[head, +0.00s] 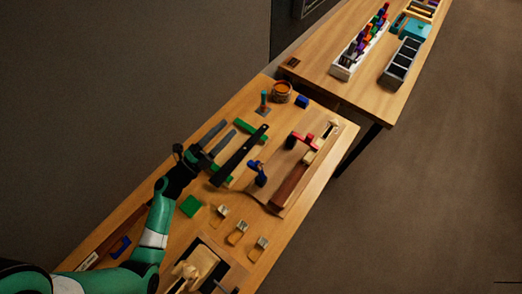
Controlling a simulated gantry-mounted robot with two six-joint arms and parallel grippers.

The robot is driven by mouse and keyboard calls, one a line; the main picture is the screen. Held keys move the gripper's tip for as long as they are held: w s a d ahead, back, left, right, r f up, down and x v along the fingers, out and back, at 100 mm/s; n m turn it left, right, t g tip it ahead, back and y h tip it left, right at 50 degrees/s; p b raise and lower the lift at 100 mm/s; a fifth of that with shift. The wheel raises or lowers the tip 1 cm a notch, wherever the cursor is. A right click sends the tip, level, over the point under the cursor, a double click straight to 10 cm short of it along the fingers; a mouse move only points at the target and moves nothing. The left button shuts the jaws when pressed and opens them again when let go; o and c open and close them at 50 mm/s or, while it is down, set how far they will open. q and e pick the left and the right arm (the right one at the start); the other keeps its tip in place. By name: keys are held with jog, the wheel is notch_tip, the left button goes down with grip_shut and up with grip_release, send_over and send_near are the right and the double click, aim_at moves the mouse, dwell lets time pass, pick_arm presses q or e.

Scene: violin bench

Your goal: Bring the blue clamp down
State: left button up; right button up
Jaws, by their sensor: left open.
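A blue clamp (257,173) stands on the left side of the pale brown violin body (265,196) on the workbench (331,165). Its lower part is dark and too small to read clearly. A red clamp (303,140) sits at the far side of the same violin body. My left gripper (196,154) is open, to the left of the blue clamp and apart from it. It is over the bench near dark, long tools, and its fingertips are hard to make out. My right gripper is not in view.
A long black bar (240,155) lies between my left gripper and the blue clamp. A pot (282,91) and blue block (302,101) are at the back. A second table holds a rack of coloured items (362,45).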

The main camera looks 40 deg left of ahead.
aim_at(256, 168)
pick_arm(q)
jog(key=s+d+f+m+g+h, duration=0.1)
jog(key=s+d+f+g+h, duration=0.15)
jog(key=d+f, duration=0.2)
jog(key=s+d+f+m+g+h, duration=0.1)
jog(key=s+d+f, duration=0.25)
jog(key=f, duration=0.25)
jog(key=b+x, duration=0.1)
jog(key=x, duration=1)
jog(key=shift+w+r, duration=0.15)
jog(key=shift+r, duration=0.05)
jog(key=shift+a+t, duration=0.1)
jog(key=shift+t, duration=0.15)
grip_shut()
